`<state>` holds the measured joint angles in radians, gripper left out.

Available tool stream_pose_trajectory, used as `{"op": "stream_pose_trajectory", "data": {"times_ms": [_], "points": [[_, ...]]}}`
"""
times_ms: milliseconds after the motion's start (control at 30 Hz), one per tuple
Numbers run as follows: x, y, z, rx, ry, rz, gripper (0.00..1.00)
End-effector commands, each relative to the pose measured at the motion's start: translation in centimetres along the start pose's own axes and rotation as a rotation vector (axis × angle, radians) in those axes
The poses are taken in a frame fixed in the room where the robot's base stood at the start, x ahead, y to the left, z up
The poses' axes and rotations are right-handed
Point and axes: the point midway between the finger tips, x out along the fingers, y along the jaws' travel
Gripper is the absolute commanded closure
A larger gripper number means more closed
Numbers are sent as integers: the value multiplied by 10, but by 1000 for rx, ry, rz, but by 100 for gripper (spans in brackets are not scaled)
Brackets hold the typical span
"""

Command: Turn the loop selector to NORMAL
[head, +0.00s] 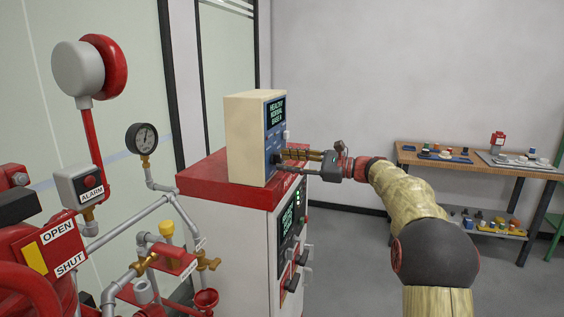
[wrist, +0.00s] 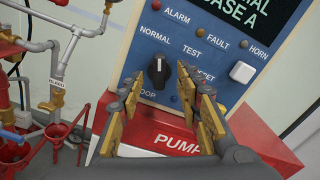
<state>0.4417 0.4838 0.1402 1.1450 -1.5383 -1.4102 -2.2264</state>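The loop selector, a black knob (wrist: 158,71) with a white pointer mark, sits on the blue panel (wrist: 146,55) in the wrist view. Its mark points up in the picture, toward the NORMAL label; TEST and RESET labels lie to its right. My gripper (wrist: 160,92) is open, with gold-padded fingers apart on either side below the knob, which shows between them. I cannot tell whether a finger touches it. In the head view my gripper (head: 283,160) is at the front of the cream control box (head: 246,140), and the knob is hidden.
The box stands on a red-topped pump cabinet (head: 215,172). A white button (wrist: 242,72) lies right of the knob, with alarm, fault and horn lamps above. Pipes and valves (head: 160,255) stand left. A workbench (head: 480,163) is at the right; floor between is clear.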

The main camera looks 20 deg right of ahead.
Motion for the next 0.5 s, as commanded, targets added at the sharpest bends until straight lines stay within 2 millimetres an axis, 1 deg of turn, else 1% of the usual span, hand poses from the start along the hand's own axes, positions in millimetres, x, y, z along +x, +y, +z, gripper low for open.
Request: {"op": "stream_pose_trajectory", "data": {"times_ms": [33, 500], "points": [[-6, 0, -1, 0, 1, -1, 65], [-46, 0, 0, 0, 0, -1, 65]]}}
